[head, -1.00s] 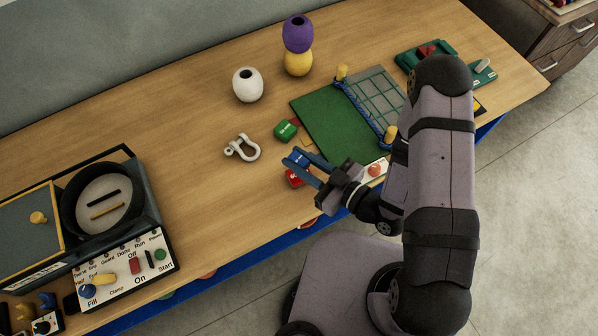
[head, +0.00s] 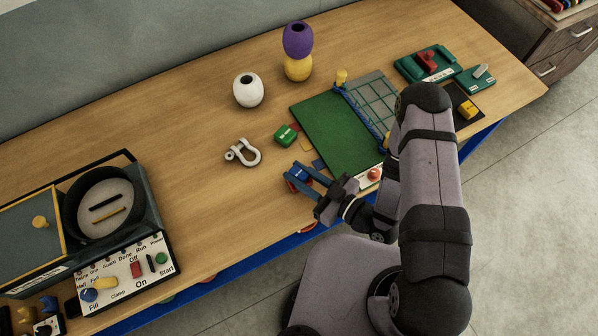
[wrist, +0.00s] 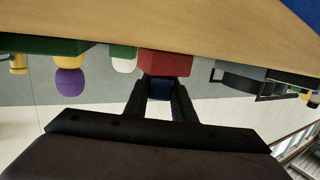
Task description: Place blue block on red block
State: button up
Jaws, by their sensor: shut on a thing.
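My gripper (head: 303,179) is shut on the blue block (head: 300,174), which shows between its two blue fingers near the table's front edge. The red block (head: 292,187) is mostly hidden behind the fingers and the blue block, with only a little red showing. In the wrist view, which is upside down, the red block (wrist: 165,63) sits on the table and the dark blue block (wrist: 160,88) is between the fingertips (wrist: 160,84), directly above it. The two look touching or very close; I cannot tell which.
A green block (head: 286,135), a metal shackle (head: 242,152) and a white vase (head: 248,90) stand behind my gripper. A green mat (head: 335,130) lies to the right. A control box (head: 125,270) stands at left. The table between box and shackle is clear.

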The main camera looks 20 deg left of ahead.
jog(key=shift+f, duration=0.15)
jog(key=o, duration=1.1)
jog(key=shift+c, duration=0.2)
jog(key=shift+r, duration=0.25)
jog(key=shift+s+d, duration=0.15)
jog(key=shift+d, duration=0.35)
jog(key=p+v, duration=0.1)
jog(key=v, duration=0.6)
jog(key=shift+s+d, duration=0.1)
jog(key=shift+d, duration=0.2)
jog(key=shift+v, duration=1.7)
